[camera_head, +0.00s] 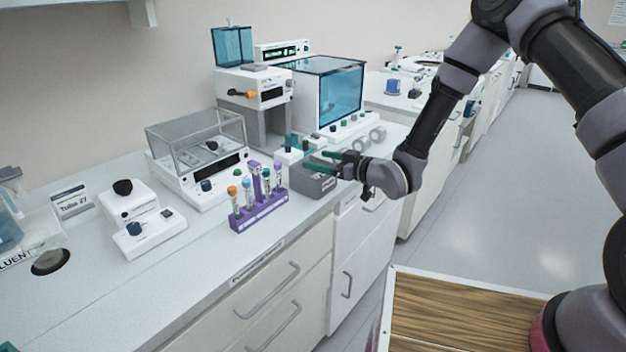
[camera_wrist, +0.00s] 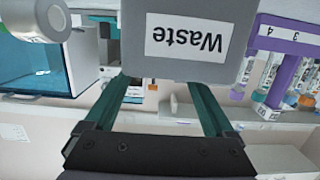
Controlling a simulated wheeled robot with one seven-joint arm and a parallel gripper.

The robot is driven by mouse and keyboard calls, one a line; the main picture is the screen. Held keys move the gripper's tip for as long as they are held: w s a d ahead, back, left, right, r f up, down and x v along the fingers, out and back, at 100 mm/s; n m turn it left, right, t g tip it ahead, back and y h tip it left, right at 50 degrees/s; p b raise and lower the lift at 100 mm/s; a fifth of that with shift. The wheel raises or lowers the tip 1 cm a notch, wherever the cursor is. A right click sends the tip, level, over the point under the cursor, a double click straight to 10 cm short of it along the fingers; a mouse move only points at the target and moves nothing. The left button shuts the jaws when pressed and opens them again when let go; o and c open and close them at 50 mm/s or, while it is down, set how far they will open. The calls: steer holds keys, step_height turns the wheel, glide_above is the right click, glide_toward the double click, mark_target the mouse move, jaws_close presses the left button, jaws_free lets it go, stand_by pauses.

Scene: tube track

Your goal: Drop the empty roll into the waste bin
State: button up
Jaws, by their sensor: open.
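The grey waste bin (camera_head: 312,183) stands near the bench's front edge. In the wrist view the bin (camera_wrist: 226,62) is at the top, its "Waste" label upside down. My gripper (camera_head: 322,159) is open, its teal fingers extending left, above or just behind the bin in the picture. In the wrist view my gripper (camera_wrist: 162,82) holds nothing visible between its fingers, and the tips end near the bin's edge. Two pale rolls lie on the bench right of the bin, a nearer one (camera_head: 362,144) and a farther one (camera_head: 378,133). Which is the empty roll I cannot tell.
A purple tube rack (camera_head: 259,212) with several tubes stands left of the bin. A balance with a clear cover (camera_head: 197,140) and a blue-windowed instrument (camera_head: 340,95) stand behind. The floor (camera_head: 500,210) to the right is clear.

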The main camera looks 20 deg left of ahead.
steer(key=v, duration=1)
steer(key=w+d+r+m+t+h, duration=0.2)
steer(key=w+d+r+h, duration=0.3)
steer(key=d, duration=0.3)
steer(key=w+d+r+m+t+h, duration=0.1)
steer(key=w+d+r+m+h, duration=0.2)
steer(key=w+d+r, duration=0.45)
steer(key=s+d+r+m+h, duration=0.2)
steer(key=s+d+r, duration=0.1)
steer(key=d+r, duration=0.3)
steer(key=s+d+r+m+h, duration=0.3)
steer(key=d, duration=0.4)
steer(key=s+d+r+m, duration=0.2)
steer(key=s+r, duration=0.1)
steer(key=s, duration=0.4)
steer(key=s+d+r+m+g, duration=0.1)
steer(key=s+d+r+m, duration=0.2)
steer(key=s, duration=0.4)
steer(key=s+d+r+m+g, duration=0.1)
steer(key=s+d+r+m, duration=0.1)
steer(key=s+r, duration=0.2)
steer(key=s, duration=0.3)
steer(key=shift+d+r+m, duration=0.25)
steer(key=shift+r+m, duration=0.05)
steer(key=shift+m, duration=0.1)
